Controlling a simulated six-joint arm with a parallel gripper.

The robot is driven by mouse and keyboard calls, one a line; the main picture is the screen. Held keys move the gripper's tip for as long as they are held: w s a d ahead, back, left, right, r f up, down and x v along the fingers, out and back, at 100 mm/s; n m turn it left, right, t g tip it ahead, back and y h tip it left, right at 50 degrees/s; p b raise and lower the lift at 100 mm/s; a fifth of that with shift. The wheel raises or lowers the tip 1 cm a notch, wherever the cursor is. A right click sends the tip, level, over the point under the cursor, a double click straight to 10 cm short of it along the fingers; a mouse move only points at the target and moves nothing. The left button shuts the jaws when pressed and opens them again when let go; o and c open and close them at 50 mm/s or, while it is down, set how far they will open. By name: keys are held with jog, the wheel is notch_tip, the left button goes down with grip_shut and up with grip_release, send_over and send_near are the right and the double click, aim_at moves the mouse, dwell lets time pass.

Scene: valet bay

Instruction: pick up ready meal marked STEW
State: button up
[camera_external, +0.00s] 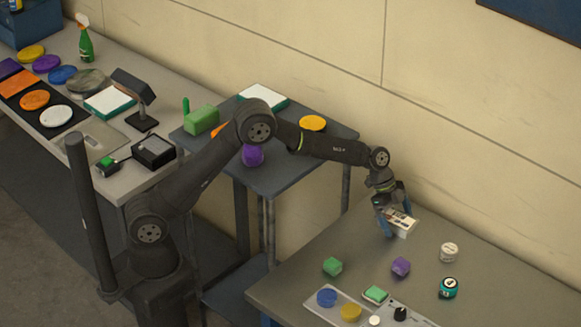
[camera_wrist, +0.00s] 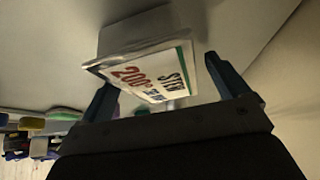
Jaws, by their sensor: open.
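The ready meal (camera_external: 403,224) is a small white box at the back left of the grey table on the right. In the wrist view the ready meal (camera_wrist: 152,78) shows a white face with a green edge, red "200°" print and dark lettering that reads as STEW, partly cut off. My gripper (camera_external: 388,218) is down at the box in the external view. In the wrist view my gripper (camera_wrist: 162,84) is open, with one dark blue finger on each side of the box. I cannot tell whether either finger touches it.
The wall (camera_external: 480,150) runs close behind.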

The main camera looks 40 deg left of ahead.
jog(key=shift+f, duration=0.2)
jog(key=c, duration=1.3)
jog(key=shift+o, duration=0.2)
jog(key=shift+r, duration=0.1)
